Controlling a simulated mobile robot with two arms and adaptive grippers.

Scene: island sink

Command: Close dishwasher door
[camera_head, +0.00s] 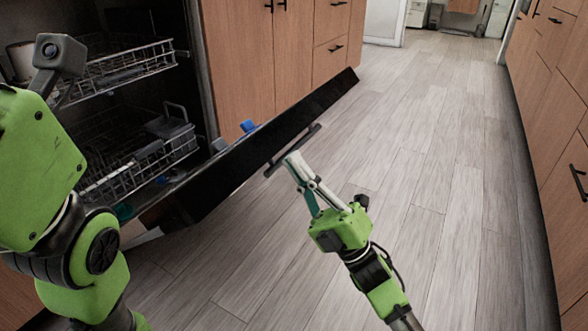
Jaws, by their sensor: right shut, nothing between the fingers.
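The dishwasher door (270,135) is partly open, a dark panel slanting out from the cabinet front at the left. Its bar handle (309,134) is on the outer face, towards the aisle. My right gripper (295,160) is shut with its fingertips at the handle; nothing is between the fingers. I cannot tell whether the tips touch the handle or door. My left arm is large at the left edge, in front of the dishwasher opening; its fingers do not show.
The dishwasher's upper rack (125,66) and lower rack (140,158) sit inside, with a grey basket in the lower one. Small blue and teal items show by the door's inner side. Wooden cabinets line both sides. The grey floor (430,150) between them is clear.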

